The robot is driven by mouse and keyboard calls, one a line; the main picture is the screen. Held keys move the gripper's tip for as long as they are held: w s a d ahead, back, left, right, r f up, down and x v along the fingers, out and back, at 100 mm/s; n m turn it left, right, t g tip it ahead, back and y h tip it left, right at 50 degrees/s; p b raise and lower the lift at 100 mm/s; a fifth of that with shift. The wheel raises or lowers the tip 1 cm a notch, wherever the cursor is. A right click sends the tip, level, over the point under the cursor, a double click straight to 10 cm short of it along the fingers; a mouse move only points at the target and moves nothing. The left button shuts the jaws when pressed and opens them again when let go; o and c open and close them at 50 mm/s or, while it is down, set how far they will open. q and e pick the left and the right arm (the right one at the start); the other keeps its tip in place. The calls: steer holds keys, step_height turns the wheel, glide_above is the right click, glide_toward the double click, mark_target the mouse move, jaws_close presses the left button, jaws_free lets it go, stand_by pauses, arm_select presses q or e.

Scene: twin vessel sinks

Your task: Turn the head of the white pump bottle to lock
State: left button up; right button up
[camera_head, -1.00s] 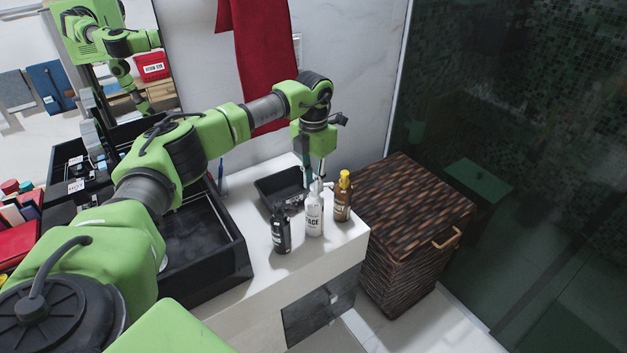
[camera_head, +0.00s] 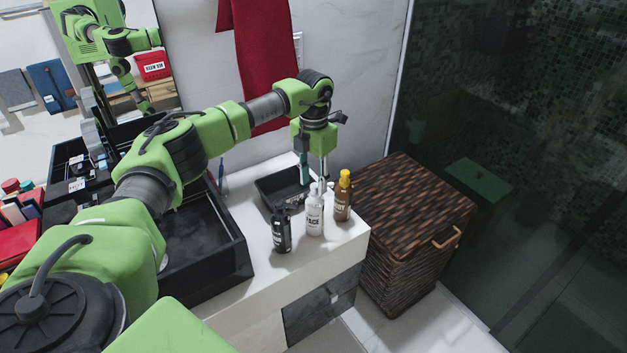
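The white pump bottle (camera_head: 314,217) stands upright on the white counter, between a black bottle (camera_head: 281,232) and a brown bottle with a yellow top (camera_head: 343,197). My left gripper (camera_head: 313,181) points down from above at the white bottle's pump head. Its two fingers look apart, one on the left and one on the right, around or just behind the head. Whether they touch the head I cannot tell at this size. My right gripper is not in view.
A black tray (camera_head: 263,188) lies behind the bottles, and a black vessel sink (camera_head: 238,262) is to the left. A woven basket (camera_head: 400,225) stands to the right of the counter (camera_head: 262,272). A red towel (camera_head: 262,50) hangs on the wall behind.

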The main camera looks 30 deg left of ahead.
mark_target(313, 185)
arm_select(q)
step_height(313, 185, up, 12)
stand_by(0.4)
steer(key=shift+f, duration=0.1)
